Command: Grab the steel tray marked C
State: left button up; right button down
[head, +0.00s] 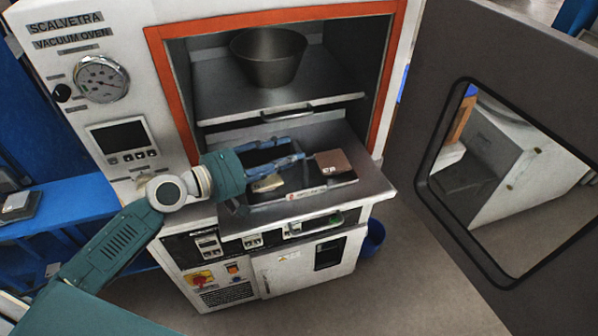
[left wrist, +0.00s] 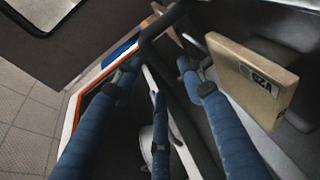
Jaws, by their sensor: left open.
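A dark, shallow steel tray (head: 322,189) lies on the lower shelf at the oven mouth, with a small red mark on its front edge. I cannot read a letter C on it. A brown tile (head: 333,163) and a beige tile (head: 267,184) sit on it. My left gripper (head: 308,149) is open, its blue fingers reaching right above the tray, close to the brown tile. In the left wrist view, its spread fingers (left wrist: 160,68) are beside a tan tile with a label (left wrist: 245,78); nothing is clearly held between them. My right gripper is not in view.
A dark metal bowl (head: 269,56) stands on the upper oven shelf (head: 225,92), which has a front handle. The orange-framed oven (head: 152,62) surrounds both shelves. Its open door (head: 425,110) stands at the right. A blue bin (head: 372,238) is on the floor.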

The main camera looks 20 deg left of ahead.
aim_at(299, 150)
pick_arm(q)
jog(key=p+x, duration=0.1)
jog(key=x, duration=0.3)
jog(key=shift+r, duration=0.1)
jog(key=shift+d, duration=0.15)
grip_shut()
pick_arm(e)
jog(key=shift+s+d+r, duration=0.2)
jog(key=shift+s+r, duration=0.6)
pick_arm(q)
jog(key=shift+r, duration=0.1)
